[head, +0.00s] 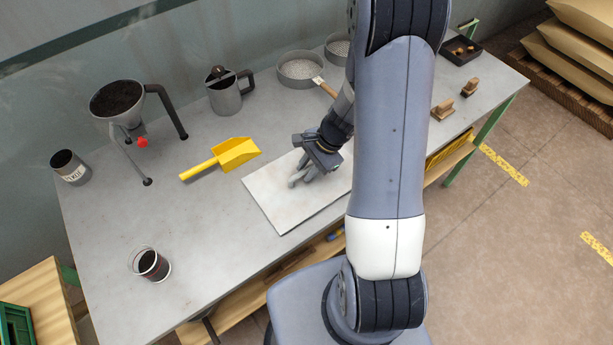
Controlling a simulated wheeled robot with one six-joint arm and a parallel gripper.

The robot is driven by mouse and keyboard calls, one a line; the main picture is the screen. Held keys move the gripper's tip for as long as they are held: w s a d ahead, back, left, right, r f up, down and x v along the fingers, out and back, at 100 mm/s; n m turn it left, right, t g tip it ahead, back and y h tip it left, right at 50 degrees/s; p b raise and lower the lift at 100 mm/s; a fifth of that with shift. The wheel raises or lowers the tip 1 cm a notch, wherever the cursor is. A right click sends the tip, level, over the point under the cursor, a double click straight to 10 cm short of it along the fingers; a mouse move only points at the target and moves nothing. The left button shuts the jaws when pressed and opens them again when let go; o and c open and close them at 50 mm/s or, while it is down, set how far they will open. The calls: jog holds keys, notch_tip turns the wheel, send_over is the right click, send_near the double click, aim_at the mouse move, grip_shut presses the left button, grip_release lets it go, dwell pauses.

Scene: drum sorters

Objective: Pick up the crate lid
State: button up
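A flat, pale rectangular board (281,211) lies on the grey worktable near its front edge. It is the only lid-like thing I see, but I cannot tell for sure that it is the crate lid. My gripper (297,182) is over the board, with its fingers pointing down and to the left. I cannot tell whether the fingertips touch the board, or how far apart they are. My arm hides the right part of the board.
The worktable (215,265) holds a yellow scoop (236,152), a funnel stand (117,100), a metal jug (224,95), a labelled can (70,167), a glass of dark stuff (151,264), sieves (300,69) and brushes (470,87). A green crate (16,327) stands lower left.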

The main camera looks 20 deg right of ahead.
jog(key=shift+a+f, duration=0.15)
jog(key=shift+f, duration=0.2)
grip_shut()
jog(key=shift+r, duration=0.1)
